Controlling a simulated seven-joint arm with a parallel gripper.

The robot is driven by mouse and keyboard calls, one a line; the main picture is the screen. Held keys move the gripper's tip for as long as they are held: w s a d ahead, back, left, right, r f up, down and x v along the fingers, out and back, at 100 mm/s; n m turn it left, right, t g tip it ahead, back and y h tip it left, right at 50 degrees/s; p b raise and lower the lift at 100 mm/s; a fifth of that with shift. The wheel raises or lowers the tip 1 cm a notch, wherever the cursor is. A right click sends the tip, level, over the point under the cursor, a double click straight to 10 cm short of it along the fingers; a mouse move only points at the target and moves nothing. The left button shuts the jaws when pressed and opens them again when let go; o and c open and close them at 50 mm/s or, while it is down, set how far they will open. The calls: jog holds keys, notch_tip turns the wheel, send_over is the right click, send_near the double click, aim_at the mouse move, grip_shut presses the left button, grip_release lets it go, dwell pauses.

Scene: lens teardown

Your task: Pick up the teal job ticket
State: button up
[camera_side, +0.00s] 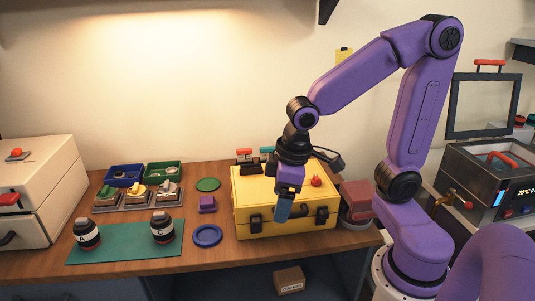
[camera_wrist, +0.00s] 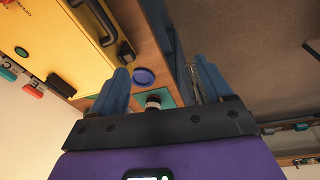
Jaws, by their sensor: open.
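A small teal-topped piece (camera_side: 267,150) stands behind the yellow case in the side view, right of a red-topped one. A teal piece (camera_wrist: 33,91) also shows at the left edge of the wrist view. My gripper (camera_side: 283,216) points down in front of the yellow case (camera_side: 247,204), away from the teal piece. In the wrist view my gripper (camera_wrist: 162,65) has its two blue fingers wide apart with nothing held between them.
The yellow case, with a red knob (camera_side: 316,181), stands between my gripper and the teal piece. A red block (camera_side: 357,202) is right.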

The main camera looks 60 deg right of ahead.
jog(key=w+d+m+t, duration=0.1)
jog(key=w+d+m, duration=0.4)
jog(key=w, duration=0.5)
jog(key=m+t+h, duration=0.2)
jog(key=m+h, duration=0.3)
jog(key=m, duration=0.6)
send_near(268, 147)
jog(key=x, duration=0.5)
jog(key=shift+w+a+f, duration=0.1)
jog(key=shift+a+f, duration=0.05)
jog(key=shift+a, duration=0.15)
jog(key=shift+d+x, duration=0.2)
jog(key=shift+x, duration=2.4)
jog(key=c, duration=0.7)
